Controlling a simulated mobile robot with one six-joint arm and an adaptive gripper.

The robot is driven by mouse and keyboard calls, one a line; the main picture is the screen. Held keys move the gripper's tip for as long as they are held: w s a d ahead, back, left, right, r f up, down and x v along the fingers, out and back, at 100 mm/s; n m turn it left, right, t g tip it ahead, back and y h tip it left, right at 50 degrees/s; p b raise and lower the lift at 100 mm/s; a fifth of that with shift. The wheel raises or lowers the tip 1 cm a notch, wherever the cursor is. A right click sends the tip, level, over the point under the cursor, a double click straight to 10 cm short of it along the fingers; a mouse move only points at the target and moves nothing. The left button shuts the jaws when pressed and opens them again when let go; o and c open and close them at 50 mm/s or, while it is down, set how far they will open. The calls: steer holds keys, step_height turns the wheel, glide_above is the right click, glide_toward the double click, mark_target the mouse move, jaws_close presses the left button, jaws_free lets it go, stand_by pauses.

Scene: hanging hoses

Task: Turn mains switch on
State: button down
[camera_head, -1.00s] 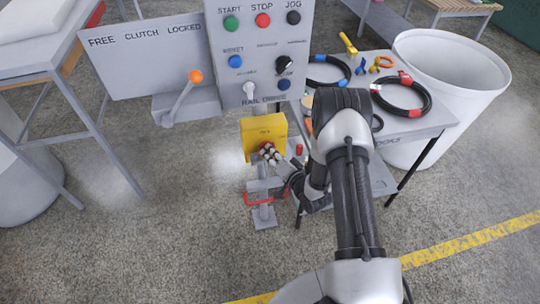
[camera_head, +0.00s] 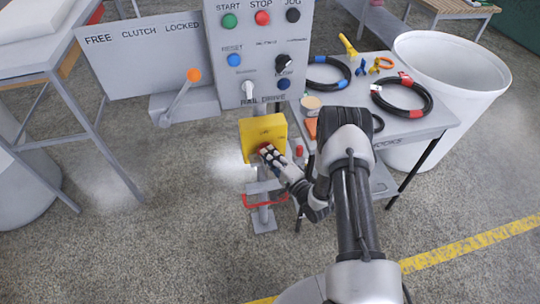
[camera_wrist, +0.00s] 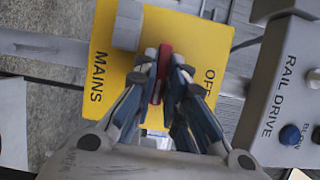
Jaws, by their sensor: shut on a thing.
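The mains switch is a yellow box (camera_head: 262,133) on a grey post below the control panel. In the wrist view its yellow face (camera_wrist: 101,62) reads MAINS on the left and OFF on the right. A red handle (camera_wrist: 164,60) stands out from the face, between my fingertips. My gripper (camera_wrist: 163,75) is shut on this red handle. In the head view my gripper (camera_head: 268,153) reaches the lower part of the box from the lower right. The fingers hide part of the handle and the lettering near OFF.
A grey panel (camera_head: 258,50) with buttons stands above the box. A clutch lever with an orange knob (camera_head: 193,75) is left of it. A table with coiled hoses (camera_head: 400,95) and a white bin (camera_head: 450,80) are on the right. A red bar (camera_head: 262,200) is low on the post.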

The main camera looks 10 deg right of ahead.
stand_by(0.3)
steer(key=c, duration=1.6)
jaws_free()
steer(key=shift+c, duration=0.2)
steer(key=v, duration=0.8)
